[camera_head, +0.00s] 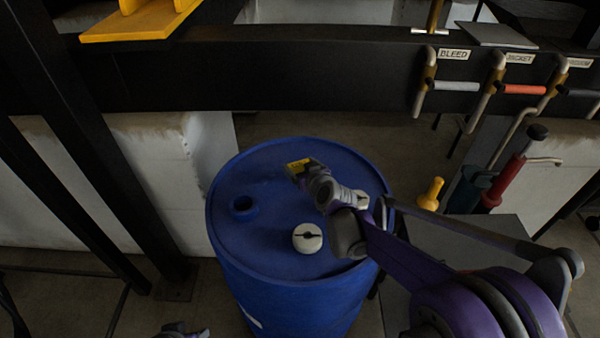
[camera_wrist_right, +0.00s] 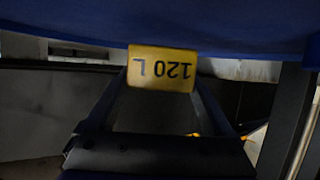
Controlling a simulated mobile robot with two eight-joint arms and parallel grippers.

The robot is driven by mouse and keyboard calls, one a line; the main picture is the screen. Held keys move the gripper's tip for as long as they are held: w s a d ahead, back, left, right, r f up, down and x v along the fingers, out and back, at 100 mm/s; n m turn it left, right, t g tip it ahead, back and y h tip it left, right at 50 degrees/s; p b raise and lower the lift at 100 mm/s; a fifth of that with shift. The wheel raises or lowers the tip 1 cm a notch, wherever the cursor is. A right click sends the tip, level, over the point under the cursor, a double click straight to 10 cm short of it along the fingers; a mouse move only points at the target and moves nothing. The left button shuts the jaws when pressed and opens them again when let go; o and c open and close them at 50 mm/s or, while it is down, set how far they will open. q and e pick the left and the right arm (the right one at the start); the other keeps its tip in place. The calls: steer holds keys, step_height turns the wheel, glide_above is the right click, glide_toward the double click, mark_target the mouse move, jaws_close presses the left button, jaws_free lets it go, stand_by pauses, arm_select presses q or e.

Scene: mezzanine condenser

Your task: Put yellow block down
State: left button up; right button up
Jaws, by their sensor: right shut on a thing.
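The yellow block (camera_head: 298,164) is between the fingertips of my right gripper (camera_head: 305,170), over the far part of the blue drum's lid (camera_head: 262,185). In the right wrist view the block (camera_wrist_right: 162,69) shows a face marked "120 L", upside down, between the two dark fingers. Its edge overlaps the blue drum (camera_wrist_right: 90,25) in that view. I cannot tell whether the block touches the lid. My left gripper (camera_head: 183,331) shows only partly at the bottom edge of the head view, and its jaws are not clear.
The lid carries a white round cap (camera_head: 307,237) and a blue bung (camera_head: 244,207). A black beam (camera_head: 270,70) with handles labelled BLEED and JACKET runs behind. A yellow bracket (camera_head: 140,22) is on top. A red-handled tool (camera_head: 505,180) and a yellow object (camera_head: 431,194) stand to the right.

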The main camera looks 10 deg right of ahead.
steer(key=shift+f, duration=1.2)
steer(key=shift+f, duration=0.2)
steer(key=o, duration=1.2)
steer(key=shift+o, duration=0.2)
steer(key=shift+r, duration=0.1)
steer(key=shift+s+r, duration=0.1)
steer(key=shift+r, duration=0.1)
steer(key=p+v, duration=0.1)
steer(key=v, duration=1)
steer(key=shift+s+d+r, duration=0.1)
steer(key=shift+s+r, duration=0.05)
steer(key=shift+s, duration=0.2)
